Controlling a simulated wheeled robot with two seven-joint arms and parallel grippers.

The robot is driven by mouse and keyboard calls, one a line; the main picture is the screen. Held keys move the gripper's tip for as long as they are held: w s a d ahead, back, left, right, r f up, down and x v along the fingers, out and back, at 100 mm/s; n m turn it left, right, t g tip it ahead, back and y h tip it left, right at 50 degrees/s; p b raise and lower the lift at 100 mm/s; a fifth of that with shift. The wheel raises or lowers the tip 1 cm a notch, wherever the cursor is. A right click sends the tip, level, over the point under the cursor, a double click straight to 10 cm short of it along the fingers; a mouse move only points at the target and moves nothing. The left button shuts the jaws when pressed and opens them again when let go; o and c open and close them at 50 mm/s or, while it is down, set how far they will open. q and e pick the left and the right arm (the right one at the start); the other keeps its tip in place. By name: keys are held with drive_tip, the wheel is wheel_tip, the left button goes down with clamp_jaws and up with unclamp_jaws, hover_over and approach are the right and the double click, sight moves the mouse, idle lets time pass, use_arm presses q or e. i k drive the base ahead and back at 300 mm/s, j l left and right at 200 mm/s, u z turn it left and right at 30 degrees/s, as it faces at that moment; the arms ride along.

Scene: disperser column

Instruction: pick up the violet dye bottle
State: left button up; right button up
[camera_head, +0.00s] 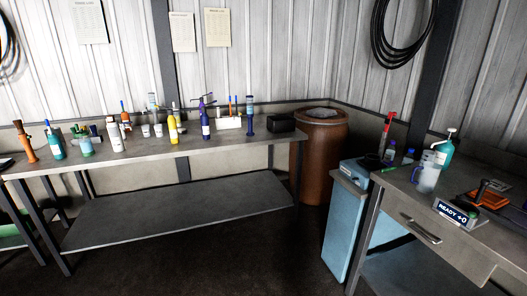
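A dark blue-violet bottle (205,127) with a pale label and a trigger or pump top stands upright on the long grey workbench (240,142) along the back wall. A yellow bottle (173,130) stands to its left. A small bottle with a blue-violet cap (390,150) stands on the right-hand bench (400,181); its contents are too small to tell. I cannot tell for certain from the labels which one is the violet dye bottle. Neither of my grippers is in view.
A white bottle (115,136), several other bottles and a black box (281,123) share the long bench. A brown barrel (318,155) and a light-blue cabinet (350,220) stand between the benches. The dark floor in front of the long bench is clear.

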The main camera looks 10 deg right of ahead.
sight(390, 152)
drive_tip(key=i+j+z, duration=0.1)
drive_tip(key=i+z, duration=0.2)
drive_tip(key=i, duration=0.25)
drive_tip(key=i+j+z, duration=0.3)
drive_tip(key=i, duration=0.25)
drive_tip(key=i+j+z, duration=0.35)
drive_tip(key=i, duration=0.15)
drive_tip(key=i+j+z, duration=0.5)
drive_tip(key=z, duration=0.2)
drive_tip(key=i+j+z, duration=0.3)
drive_tip(key=j+z, duration=0.35)
drive_tip(key=j, duration=0.15)
drive_tip(key=i+j+z, duration=0.15)
drive_tip(key=j+z, duration=0.2)
drive_tip(key=j, duration=0.15)
